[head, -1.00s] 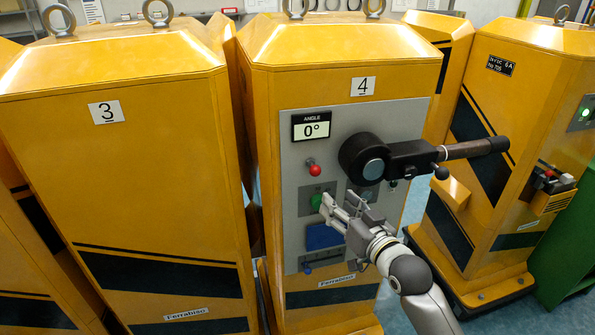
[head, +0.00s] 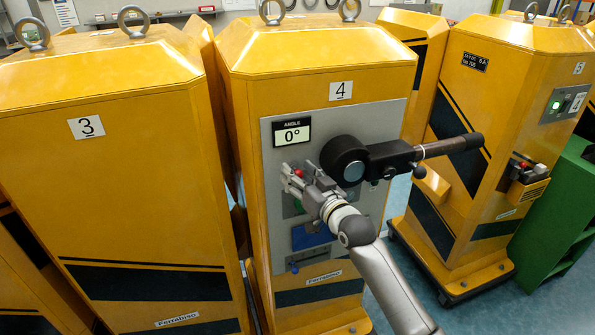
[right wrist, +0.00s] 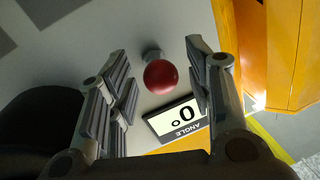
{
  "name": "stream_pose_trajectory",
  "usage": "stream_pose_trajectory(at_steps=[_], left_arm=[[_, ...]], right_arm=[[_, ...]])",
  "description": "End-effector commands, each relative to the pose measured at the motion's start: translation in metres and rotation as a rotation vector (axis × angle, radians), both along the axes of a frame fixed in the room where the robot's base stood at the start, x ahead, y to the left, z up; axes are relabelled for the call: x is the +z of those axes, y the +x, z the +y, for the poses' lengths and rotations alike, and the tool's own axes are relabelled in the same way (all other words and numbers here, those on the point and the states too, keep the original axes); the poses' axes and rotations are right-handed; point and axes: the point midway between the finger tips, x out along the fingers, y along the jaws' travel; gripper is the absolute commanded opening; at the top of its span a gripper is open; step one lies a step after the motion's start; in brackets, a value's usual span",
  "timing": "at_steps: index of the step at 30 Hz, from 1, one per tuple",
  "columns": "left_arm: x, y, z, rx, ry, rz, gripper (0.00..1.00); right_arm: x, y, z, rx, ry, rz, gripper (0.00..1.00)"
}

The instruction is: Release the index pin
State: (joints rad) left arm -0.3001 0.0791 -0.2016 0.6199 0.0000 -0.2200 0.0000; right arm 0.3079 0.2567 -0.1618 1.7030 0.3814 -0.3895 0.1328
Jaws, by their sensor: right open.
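The index pin shows as a small red ball knob (head: 299,173) on the grey panel (head: 375,115) of cabinet 4, below the angle display. In the right wrist view the red knob (right wrist: 160,77) stands on a short metal stem, between the spread fingers. My right gripper (head: 297,180) is open in front of the knob, partly covering it in the head view. No finger visibly presses on the knob. My left gripper is not in view.
A black hub (head: 338,150) with a crank handle (head: 450,146) sticks out just right of my right gripper. Cabinet 3 (head: 130,210) stands at the left. Another yellow cabinet (head: 510,100) and a green cabinet (head: 560,215) stand at the right.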

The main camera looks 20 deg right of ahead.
Motion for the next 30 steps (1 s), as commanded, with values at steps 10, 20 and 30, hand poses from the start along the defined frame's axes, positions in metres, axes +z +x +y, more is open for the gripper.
stream_pose_trajectory(at_steps=[10, 20, 30], left_arm=[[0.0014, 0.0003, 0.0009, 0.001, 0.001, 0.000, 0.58], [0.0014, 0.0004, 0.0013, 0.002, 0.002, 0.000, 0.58], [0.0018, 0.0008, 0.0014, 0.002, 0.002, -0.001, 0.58]], right_arm=[[-0.0003, 0.0057, 0.0018, 0.001, 0.000, 0.000, 0.47], [-0.0002, 0.0055, 0.0016, 0.000, -0.001, 0.000, 0.12], [-0.0003, 0.0054, 0.0015, 0.000, -0.001, 0.001, 0.00]])
